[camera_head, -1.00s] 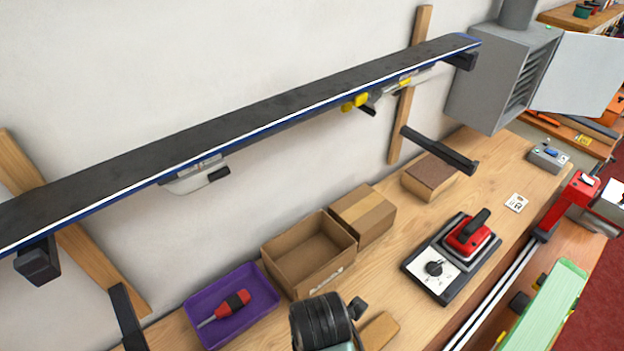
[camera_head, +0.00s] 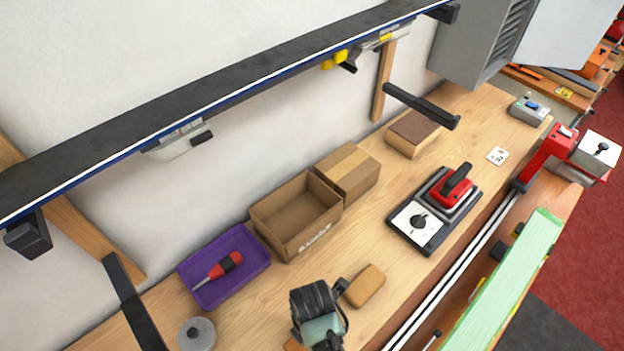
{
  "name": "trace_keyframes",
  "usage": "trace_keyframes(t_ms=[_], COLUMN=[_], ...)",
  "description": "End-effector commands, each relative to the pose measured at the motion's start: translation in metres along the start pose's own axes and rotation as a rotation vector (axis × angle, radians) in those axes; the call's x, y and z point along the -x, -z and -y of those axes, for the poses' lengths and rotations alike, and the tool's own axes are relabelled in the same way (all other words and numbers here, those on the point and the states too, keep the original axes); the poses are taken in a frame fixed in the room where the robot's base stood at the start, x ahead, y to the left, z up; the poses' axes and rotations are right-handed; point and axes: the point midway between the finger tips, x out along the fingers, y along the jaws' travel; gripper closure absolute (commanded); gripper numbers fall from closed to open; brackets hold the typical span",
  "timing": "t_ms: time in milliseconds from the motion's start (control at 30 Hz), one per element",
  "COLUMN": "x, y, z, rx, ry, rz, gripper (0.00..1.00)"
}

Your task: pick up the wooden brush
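A block with light wooden sides and a flat dark brown top (camera_head: 414,134) best matches the wooden brush. It lies at the back of the bench, below a black wall bracket. Bristles cannot be made out for sure. A smaller rounded tan block (camera_head: 367,286) lies nearer, so which one is the brush is not certain. A black ribbed part with a teal piece (camera_head: 318,310) at the bottom middle looks like part of my arm, left of the tan block. No fingertips can be made out, and nothing held is seen.
An open cardboard box (camera_head: 297,215) and a closed box (camera_head: 346,172) stand by the wall. A purple tray (camera_head: 256,268) holds a red screwdriver. Bench between iron and boxes is clear.

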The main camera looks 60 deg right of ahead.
Motion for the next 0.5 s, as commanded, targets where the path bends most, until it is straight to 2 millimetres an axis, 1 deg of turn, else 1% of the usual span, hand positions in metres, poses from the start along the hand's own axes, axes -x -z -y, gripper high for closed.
trace_keyframes(t_ms=[233, 367, 400, 467, 500], x=[-0.0014, -0.0012, -0.0012, -0.0012, -0.0012], y=[0.0000, 0.0000, 0.0000, 0.0000, 0.0000], z=[-0.0003, -0.0004, -0.0004, -0.0004, -0.0004], rx=[0.000, 0.000, 0.000, 0.000, 0.000], ry=[-0.001, -0.001, -0.001, -0.001, -0.001], rz=[0.001, 0.001, 0.000, 0.000, 0.001], gripper=[0.00, 0.23, 0.31, 0.41, 0.49])
